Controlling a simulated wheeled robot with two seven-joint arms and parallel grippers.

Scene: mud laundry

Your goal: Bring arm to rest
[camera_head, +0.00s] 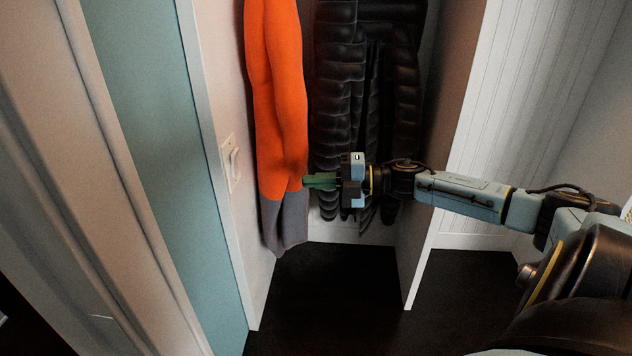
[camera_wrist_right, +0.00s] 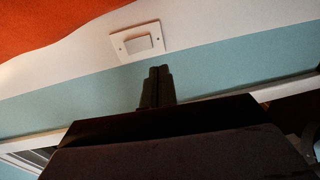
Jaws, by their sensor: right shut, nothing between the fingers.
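My right arm (camera_head: 465,192) comes in from the right in the head view and reaches out toward the left. My right gripper (camera_head: 308,181) is shut and empty, in front of the lower part of an orange garment. Its closed fingers also show in the right wrist view (camera_wrist_right: 157,86), below a light switch (camera_wrist_right: 137,42) in the picture. The switch (camera_head: 232,165) is on the wall left of the gripper in the head view, with a gap between them. My left gripper is not in view.
An orange and grey garment (camera_head: 275,100) and a black puffer coat (camera_head: 340,75) hang in the alcove. A partition panel (camera_head: 438,150) stands close to my right forearm. A teal panel (camera_head: 165,150) is at the left. The dark floor (camera_head: 340,300) below looks clear.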

